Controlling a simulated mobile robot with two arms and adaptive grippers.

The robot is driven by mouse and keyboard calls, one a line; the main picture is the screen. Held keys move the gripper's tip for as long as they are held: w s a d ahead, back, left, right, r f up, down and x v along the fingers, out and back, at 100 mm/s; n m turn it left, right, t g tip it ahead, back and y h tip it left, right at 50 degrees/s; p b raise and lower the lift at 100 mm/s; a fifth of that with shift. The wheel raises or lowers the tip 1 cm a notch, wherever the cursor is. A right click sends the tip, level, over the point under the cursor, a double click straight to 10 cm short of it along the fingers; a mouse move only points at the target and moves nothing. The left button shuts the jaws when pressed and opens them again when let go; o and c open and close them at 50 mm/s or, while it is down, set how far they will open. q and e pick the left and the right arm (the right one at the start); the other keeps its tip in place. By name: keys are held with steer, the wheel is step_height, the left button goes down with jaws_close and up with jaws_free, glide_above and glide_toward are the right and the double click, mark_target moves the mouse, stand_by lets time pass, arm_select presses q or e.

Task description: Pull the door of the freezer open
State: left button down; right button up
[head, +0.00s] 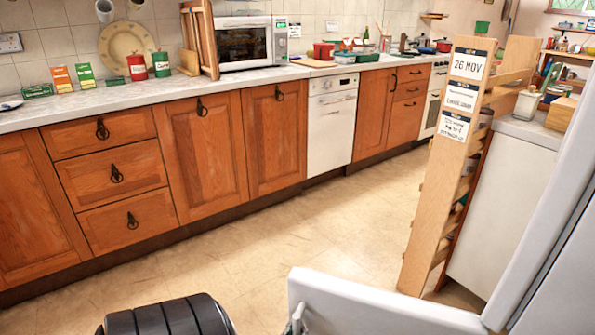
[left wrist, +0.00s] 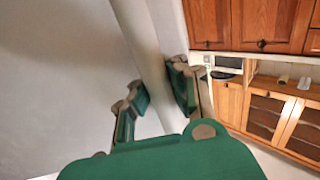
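The freezer is the white appliance at the right of the head view. Its door (head: 385,308) stands out to the left as a white panel at the bottom, so it looks partly open. The left wrist view shows a long white edge or bar (left wrist: 147,40), seemingly part of the door, running between my green fingers. My left gripper (left wrist: 160,92) has one finger on each side of it, and both pads appear to touch it. In the head view a small grey part of that gripper (head: 297,318) shows at the panel's left end. My right gripper is out of view.
Wooden cabinets (head: 205,155) and a counter with a microwave (head: 243,42) line the left and back. A wooden rack (head: 445,170) with paper notes stands beside a white cabinet (head: 505,210), close behind the door. The tiled floor (head: 300,240) between is clear.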

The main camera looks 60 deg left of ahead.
arm_select(q)
steer(key=shift+s+d, duration=0.4)
steer(key=shift+d, duration=0.45)
steer(key=c, duration=1.2)
jaws_free()
steer(key=shift+s+a, duration=0.1)
steer(key=shift+a, duration=0.05)
steer(key=shift+o, duration=0.2)
